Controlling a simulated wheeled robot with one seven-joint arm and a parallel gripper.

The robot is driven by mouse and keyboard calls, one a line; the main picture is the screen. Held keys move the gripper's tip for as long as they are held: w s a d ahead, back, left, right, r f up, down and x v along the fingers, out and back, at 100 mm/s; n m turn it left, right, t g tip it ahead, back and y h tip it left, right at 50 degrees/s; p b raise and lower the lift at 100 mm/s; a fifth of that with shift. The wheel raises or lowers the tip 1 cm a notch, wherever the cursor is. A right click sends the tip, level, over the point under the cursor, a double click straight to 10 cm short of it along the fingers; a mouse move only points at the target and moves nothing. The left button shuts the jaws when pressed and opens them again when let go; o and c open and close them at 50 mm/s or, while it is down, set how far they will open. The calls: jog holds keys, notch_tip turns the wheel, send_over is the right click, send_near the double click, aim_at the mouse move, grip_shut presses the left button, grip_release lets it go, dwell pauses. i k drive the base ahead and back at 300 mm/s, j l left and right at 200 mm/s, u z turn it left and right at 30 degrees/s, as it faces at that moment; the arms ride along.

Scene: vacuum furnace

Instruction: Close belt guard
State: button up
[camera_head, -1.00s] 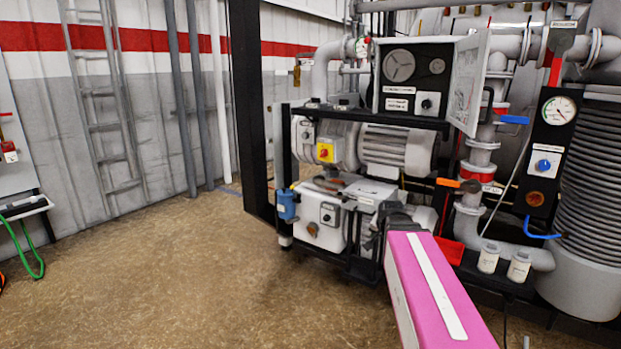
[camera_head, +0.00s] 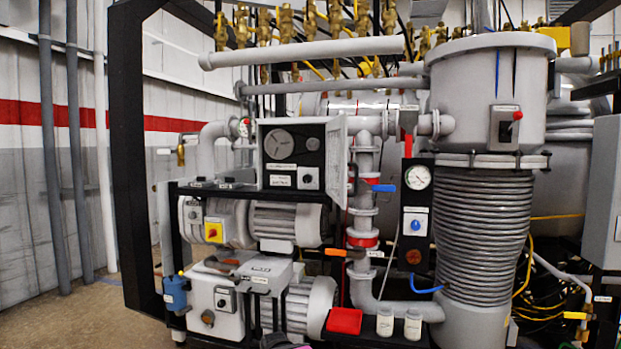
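No part can be picked out for certain as the belt guard. The pump unit stands left of centre, with a motor (camera_head: 288,223) on its upper level and a lower white pump (camera_head: 217,302) with a grey top plate (camera_head: 250,272). A guard on these may be hidden or turned away. Only a small pink and dark piece of my arm shows at the bottom edge, in front of the lower pump. My gripper's fingers are not in view, so I cannot see what they touch.
A gauge box (camera_head: 291,147) above the motor has its white door (camera_head: 337,165) swung open. A red tray (camera_head: 344,321) and two white jars (camera_head: 385,322) stand in front. A ribbed column (camera_head: 480,235) rises at right. A black frame post (camera_head: 131,160) bounds the left; floor beyond is clear.

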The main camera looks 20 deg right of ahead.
aim_at(340, 122)
jog(key=i+l+u, duration=0.1)
jog(key=l, duration=0.45)
jog(key=i+l+u, duration=0.1)
jog(key=l, duration=0.5)
jog(key=l+u, duration=0.1)
jog(key=l, duration=0.45)
jog(key=i, duration=0.05)
